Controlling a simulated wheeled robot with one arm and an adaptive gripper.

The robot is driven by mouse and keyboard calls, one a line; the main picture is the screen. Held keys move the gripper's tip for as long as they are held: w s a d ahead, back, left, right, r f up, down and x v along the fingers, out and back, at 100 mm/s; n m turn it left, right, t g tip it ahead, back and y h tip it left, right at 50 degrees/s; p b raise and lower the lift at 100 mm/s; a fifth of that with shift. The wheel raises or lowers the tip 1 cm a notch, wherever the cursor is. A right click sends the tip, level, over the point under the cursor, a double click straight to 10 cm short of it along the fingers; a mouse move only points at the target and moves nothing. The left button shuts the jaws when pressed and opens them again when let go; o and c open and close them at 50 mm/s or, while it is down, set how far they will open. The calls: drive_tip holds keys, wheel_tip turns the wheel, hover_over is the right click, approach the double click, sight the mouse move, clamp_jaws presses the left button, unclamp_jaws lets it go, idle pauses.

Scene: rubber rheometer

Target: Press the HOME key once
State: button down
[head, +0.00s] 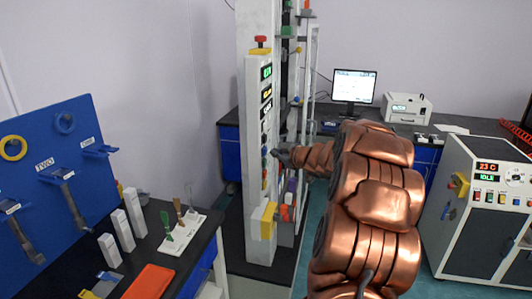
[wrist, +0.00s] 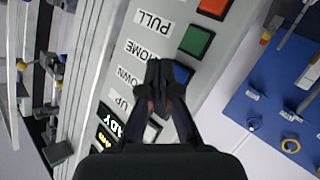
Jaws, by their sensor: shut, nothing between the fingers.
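The HOME label (wrist: 141,50) is on the pale control panel in the wrist view. A blue key (wrist: 183,73) lies in line with it, partly covered by my fingers. My gripper (wrist: 166,74) is shut and empty, its tips over the left edge of the blue key. I cannot tell whether the tips touch it. In the head view, my gripper (head: 279,154) is beside the tall panel (head: 256,205), and the tips are small there.
A green key (wrist: 196,40) lines up with PULL, and a red key (wrist: 212,6) is above it. A pale key (wrist: 152,130) lines up with UP; the key by DOWN is hidden. The blue tool board (head: 60,170) stands left, the white instrument (head: 485,210) right.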

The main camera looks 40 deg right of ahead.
drive_tip(key=shift+w, duration=0.1)
idle(0.5)
drive_tip(key=shift+w+a, duration=0.25)
drive_tip(key=shift+w+a, duration=0.25)
drive_tip(key=shift+w, duration=0.1)
idle(1.0)
drive_tip(key=shift+s+d+p, duration=0.1)
drive_tip(key=shift+p, duration=0.2)
drive_tip(key=shift+s+d+p, duration=0.35)
drive_tip(key=shift+s+d, duration=0.05)
drive_tip(key=shift+s, duration=0.2)
drive_tip(key=shift+s+d+p, duration=0.7)
drive_tip(key=shift+s, duration=0.35)
drive_tip(key=shift+s+d+p, duration=0.65)
drive_tip(key=shift+s+d, duration=0.05)
drive_tip(key=shift+s, duration=0.3)
